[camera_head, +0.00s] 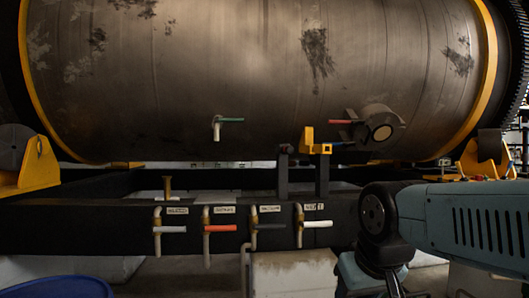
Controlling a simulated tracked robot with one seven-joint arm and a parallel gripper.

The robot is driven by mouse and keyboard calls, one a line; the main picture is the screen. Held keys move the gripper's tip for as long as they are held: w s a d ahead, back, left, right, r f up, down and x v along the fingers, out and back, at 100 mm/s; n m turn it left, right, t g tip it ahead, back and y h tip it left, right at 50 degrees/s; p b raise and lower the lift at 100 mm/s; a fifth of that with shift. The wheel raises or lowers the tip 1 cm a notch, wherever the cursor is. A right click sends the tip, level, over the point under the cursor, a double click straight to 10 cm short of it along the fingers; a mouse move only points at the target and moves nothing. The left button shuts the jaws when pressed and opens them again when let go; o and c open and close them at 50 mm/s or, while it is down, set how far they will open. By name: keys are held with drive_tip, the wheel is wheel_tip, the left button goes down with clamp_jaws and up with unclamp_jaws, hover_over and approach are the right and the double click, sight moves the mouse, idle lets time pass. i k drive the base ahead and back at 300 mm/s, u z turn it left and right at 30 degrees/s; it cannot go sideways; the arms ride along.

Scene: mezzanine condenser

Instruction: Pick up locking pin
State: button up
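A small brass-coloured upright piece (167,187) with a wider head stands on the dark beam at the left. It may be the locking pin, but I cannot tell for sure. A yellow bracket (308,142) sits on dark posts near the middle, under the large drum, and a pin in it cannot be made out. My arm reaches in from the right and bends downward at a dark joint.
A large metal drum (240,75) fills the top. Labelled valves with white (170,229), red (220,228) and dark handles line the dark beam (90,230). A green-handled tap (218,127) hangs from the drum. A pale block (293,275) and a blue rounded object (60,288) are below.

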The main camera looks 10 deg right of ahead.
sight(285, 150)
drive_tip(key=z, duration=0.2)
drive_tip(key=i, duration=0.85)
drive_tip(key=u, duration=0.1)
